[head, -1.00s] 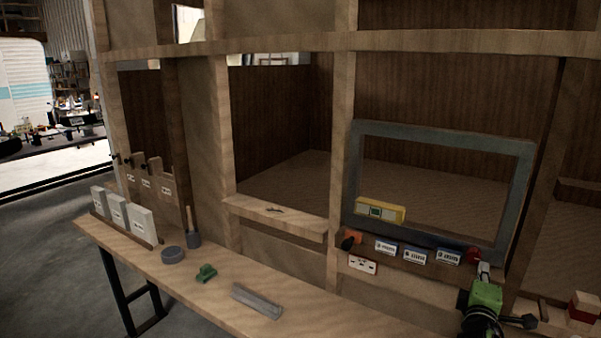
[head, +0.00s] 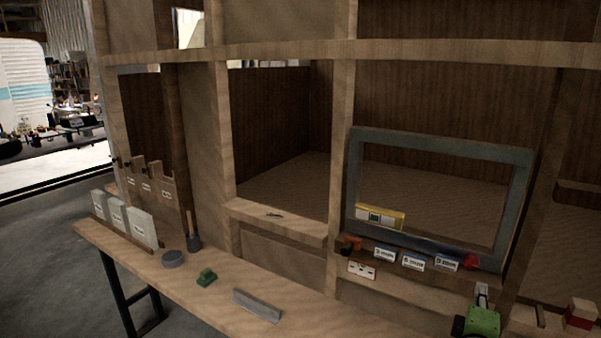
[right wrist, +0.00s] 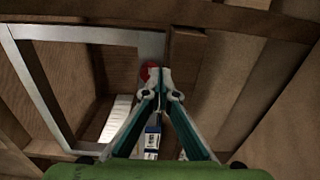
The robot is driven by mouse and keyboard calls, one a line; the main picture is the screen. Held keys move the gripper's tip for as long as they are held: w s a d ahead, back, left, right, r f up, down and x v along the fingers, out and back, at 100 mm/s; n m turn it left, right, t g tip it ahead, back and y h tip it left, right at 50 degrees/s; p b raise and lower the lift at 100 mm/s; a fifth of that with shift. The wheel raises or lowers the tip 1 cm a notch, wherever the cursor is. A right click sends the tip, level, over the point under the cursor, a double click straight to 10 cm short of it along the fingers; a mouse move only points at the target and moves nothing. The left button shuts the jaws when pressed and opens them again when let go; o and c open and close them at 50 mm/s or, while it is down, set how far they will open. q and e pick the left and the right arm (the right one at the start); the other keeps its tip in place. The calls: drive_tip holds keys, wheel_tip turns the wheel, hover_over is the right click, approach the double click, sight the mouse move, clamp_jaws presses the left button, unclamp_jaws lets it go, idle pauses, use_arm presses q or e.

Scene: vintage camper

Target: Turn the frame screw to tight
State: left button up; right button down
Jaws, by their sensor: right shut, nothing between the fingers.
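A grey window frame (head: 437,140) stands in the wooden wall opening at the right. A round red knob (head: 471,261) sits at its lower right corner and looks like the frame screw. The tight mark and the knob's setting are too small to read. My right gripper (head: 482,288) is shut and empty, just below and right of the knob in the head view. In the right wrist view the shut fingertips (right wrist: 160,72) partly cover the red knob (right wrist: 147,70); whether they touch it I cannot tell. My left gripper is out of view.
The bench (head: 330,310) holds a grey bar (head: 256,305) and a green piece (head: 206,277).

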sight(471, 262)
drive_tip(key=shift+w+d+r+n+p, duration=0.4)
drive_tip(key=shift+w+r+n, duration=0.25)
drive_tip(key=shift+w+n, duration=0.3)
drive_tip(key=shift+w+d+r+n+p, duration=0.35)
drive_tip(key=shift+w+r+n, duration=0.35)
drive_tip(key=shift+w+n, duration=0.3)
drive_tip(key=shift+w+d+r+n+p, duration=0.35)
drive_tip(key=shift+w+r+n, duration=0.3)
drive_tip(key=shift+w+n, duration=0.3)
drive_tip(key=shift+a+f, duration=0.1)
drive_tip(key=shift+f, duration=0.1)
drive_tip(key=shift+s+f+b, duration=0.2)
drive_tip(key=shift+f+b, duration=0.1)
drive_tip(key=shift+f, duration=0.05)
drive_tip(key=shift+s+d+f, duration=0.1)
drive_tip(key=shift+d+f, duration=0.15)
drive_tip(key=shift+f, duration=0.1)
drive_tip(key=shift+s+d+r, duration=0.15)
drive_tip(key=shift+d+r, duration=0.05)
drive_tip(key=shift+d, duration=0.05)
